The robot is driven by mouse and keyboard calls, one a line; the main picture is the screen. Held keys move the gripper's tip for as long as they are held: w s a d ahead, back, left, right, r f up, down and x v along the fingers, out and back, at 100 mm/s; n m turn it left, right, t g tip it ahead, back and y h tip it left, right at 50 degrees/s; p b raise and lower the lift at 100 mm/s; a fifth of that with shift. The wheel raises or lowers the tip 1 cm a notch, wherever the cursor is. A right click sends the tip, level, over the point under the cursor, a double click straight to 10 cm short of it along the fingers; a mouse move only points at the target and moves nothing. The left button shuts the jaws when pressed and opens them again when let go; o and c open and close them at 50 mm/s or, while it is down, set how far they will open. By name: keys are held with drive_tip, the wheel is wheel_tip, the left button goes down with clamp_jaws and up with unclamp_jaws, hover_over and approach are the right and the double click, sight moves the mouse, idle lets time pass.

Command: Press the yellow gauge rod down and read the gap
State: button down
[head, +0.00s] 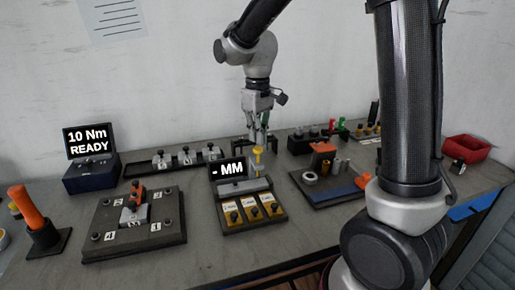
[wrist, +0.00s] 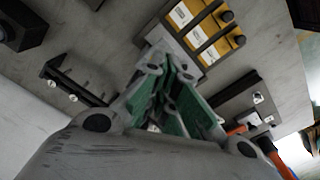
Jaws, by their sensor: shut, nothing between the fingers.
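The yellow gauge rod (head: 258,156) stands upright at the back right of the gauge station, beside its dark display (head: 228,170), which reads "- MM". The station's front holds several yellow labelled blocks (head: 253,211); they also show in the wrist view (wrist: 207,27). My gripper (head: 257,142) is shut and empty, pointing down just behind or above the rod in the head view. I cannot tell if it touches the rod. In the wrist view the green-padded fingers (wrist: 166,72) come together near the station's edge, and the rod is hidden there.
A torque display (head: 89,142) reading "10 Nm READY" stands at the left, with a dark fixture plate (head: 100,248) and an orange-handled tool (head: 33,207) nearby. A rack of numbered grey parts (head: 160,167) is behind. A tray (head: 308,188) of parts lies right; a red bin (head: 466,148) is farther right.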

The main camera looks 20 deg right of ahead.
sight(258, 148)
drive_tip(key=shift+f, duration=2.4)
idle(0.6)
drive_tip(key=shift+r, duration=4)
drive_tip(key=s+d+r+m+t, duration=0.2)
drive_tip(key=s+d, duration=0.5)
drive_tip(key=s, duration=0.4)
drive_tip(key=s+d+r+m+t, duration=0.2)
drive_tip(key=s+d, duration=0.6)
drive_tip(key=s, duration=0.4)
drive_tip(key=shift+r+m, duration=0.75)
drive_tip(key=shift+m, duration=0.25)
